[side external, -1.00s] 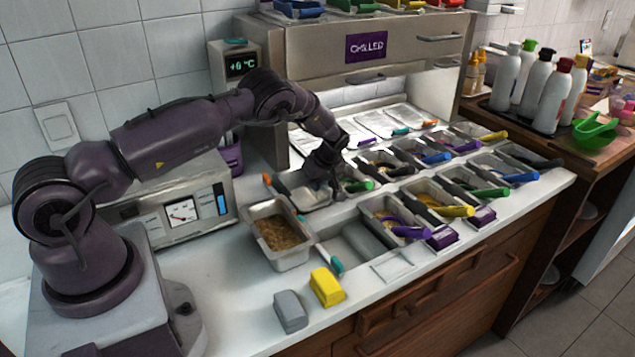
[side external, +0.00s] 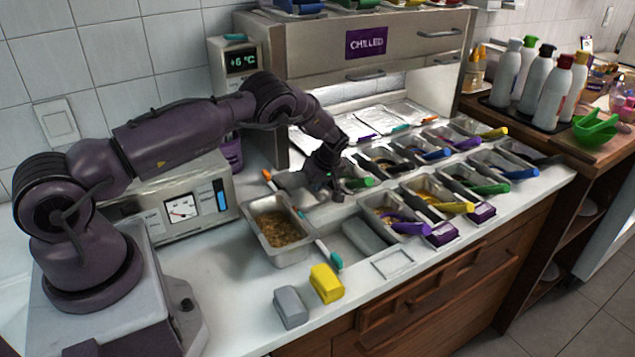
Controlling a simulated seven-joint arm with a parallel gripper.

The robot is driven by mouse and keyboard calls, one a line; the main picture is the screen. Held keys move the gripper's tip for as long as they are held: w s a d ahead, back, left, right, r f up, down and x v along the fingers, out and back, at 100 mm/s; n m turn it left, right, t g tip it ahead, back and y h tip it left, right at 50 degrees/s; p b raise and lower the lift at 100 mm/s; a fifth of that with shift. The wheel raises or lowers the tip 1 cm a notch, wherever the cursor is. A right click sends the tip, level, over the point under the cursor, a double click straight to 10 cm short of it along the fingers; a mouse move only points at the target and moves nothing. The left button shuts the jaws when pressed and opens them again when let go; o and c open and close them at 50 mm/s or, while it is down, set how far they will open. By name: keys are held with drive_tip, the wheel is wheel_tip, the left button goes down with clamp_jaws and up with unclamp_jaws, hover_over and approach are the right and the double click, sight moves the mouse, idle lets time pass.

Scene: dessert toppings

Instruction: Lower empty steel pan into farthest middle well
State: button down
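The empty steel pan (side external: 298,184) is at the left end of the back row of the counter's wells, behind the crumb pan. It looks low and roughly level, with its rim near the counter surface; whether it is fully seated cannot be told. My gripper (side external: 332,194) points down at the pan's right side, close to or touching the rim. My wrist hides part of that edge, and the fingers are too small and dark to show whether they grip it.
A steel pan of brown crumbs (side external: 276,228) stands in front of it. A teal-handled tool (side external: 335,260) lies beside an empty front well (side external: 364,237). Yellow (side external: 326,284) and grey (side external: 290,307) blocks sit near the front edge. Filled pans with scoops crowd the right.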

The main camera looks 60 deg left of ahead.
idle(0.4)
drive_tip(key=c, duration=0.9)
unclamp_jaws()
drive_tip(key=shift+o, duration=0.2)
drive_tip(key=shift+r, duration=4)
